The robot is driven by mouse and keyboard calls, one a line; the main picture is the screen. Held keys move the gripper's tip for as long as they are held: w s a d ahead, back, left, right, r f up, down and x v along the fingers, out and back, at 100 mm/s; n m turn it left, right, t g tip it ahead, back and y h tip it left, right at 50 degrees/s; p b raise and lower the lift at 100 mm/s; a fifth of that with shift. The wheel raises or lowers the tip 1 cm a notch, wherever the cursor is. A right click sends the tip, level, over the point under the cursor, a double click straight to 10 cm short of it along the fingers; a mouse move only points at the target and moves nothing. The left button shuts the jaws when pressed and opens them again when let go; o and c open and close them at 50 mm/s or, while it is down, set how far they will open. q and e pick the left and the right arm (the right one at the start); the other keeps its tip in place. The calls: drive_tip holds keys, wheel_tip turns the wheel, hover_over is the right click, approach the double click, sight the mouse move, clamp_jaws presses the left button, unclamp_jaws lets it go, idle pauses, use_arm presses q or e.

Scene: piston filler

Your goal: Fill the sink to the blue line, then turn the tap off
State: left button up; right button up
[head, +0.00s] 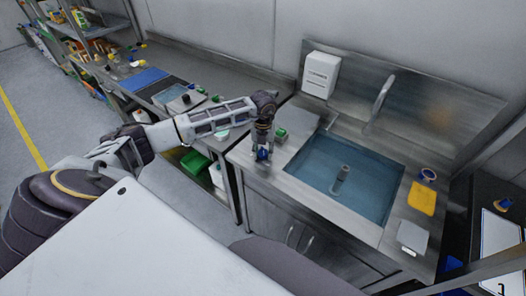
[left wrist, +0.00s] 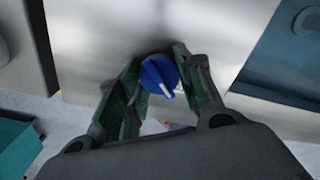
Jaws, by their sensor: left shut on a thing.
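The steel sink (head: 318,140) holds blue-tinted water (head: 315,167) in its basin, with a grey upright pipe (head: 342,176) standing in it. I cannot make out a blue line on the basin wall. The tap spout (head: 384,92) rises at the back of the sink; no stream from it can be made out. A blue knob with a white mark (left wrist: 158,75) is at the sink's front left. My left gripper (head: 263,150) points down and is shut on this knob, one finger on each side in the left wrist view. My right gripper is not in view.
A white dispenser (head: 321,74) hangs on the wall behind. A yellow sponge (head: 422,198), a blue roll (head: 428,174) and a pale grey block (head: 413,238) lie right of the basin. A long bench runs off to the left.

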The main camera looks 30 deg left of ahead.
sight(263, 152)
use_arm(q)
drive_tip(key=shift+w+r, duration=0.1)
drive_tip(key=o, duration=1)
drive_tip(key=shift+o, duration=0.2)
wheel_tip(263, 152, up, 12)
idle(0.8)
